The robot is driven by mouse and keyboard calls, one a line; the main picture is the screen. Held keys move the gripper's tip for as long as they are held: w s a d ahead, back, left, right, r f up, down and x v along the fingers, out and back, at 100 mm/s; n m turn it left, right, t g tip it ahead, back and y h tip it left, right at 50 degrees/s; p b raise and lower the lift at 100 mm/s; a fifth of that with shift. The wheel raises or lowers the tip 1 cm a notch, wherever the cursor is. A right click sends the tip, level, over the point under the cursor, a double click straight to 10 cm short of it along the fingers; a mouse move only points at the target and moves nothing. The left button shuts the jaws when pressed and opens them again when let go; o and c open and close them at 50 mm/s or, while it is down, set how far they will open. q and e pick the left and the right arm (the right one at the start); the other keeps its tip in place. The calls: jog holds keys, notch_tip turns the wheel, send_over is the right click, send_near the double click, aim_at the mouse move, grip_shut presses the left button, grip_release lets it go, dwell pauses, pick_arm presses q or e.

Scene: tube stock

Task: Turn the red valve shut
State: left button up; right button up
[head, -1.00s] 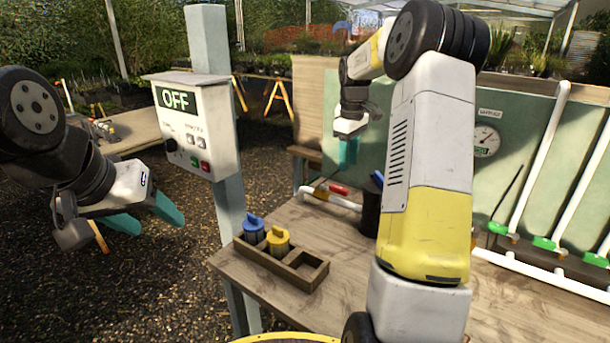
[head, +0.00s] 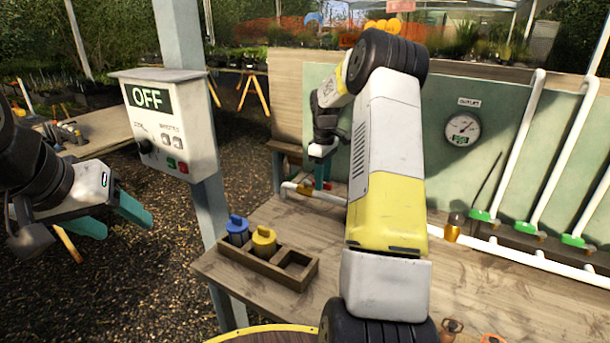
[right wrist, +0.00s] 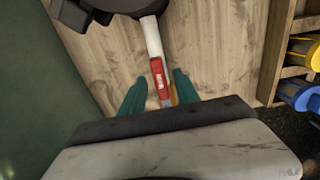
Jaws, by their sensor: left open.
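The red valve handle (right wrist: 158,77) shows in the right wrist view, at the end of a white length. My right gripper (right wrist: 159,84) is open, with one teal finger on each side of the handle and a visible gap on both sides. In the head view, my right gripper (head: 322,172) is low at the white pipe (head: 318,193) at the back of the bench, and its fingers and wrist mostly hide the valve. My left gripper (head: 112,220) is open and empty at the left, off the bench and below the control box.
A control box (head: 168,125) reading OFF is on a post at the left. A wooden tray (head: 262,268) with blue and yellow capped items sits at the bench's front left. A gauge (head: 462,129) and white pipes stand behind. A black object (right wrist: 105,8) is close to the valve.

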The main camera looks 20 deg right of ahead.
jog(key=shift+c, duration=0.5)
grip_shut()
dwell(1.0)
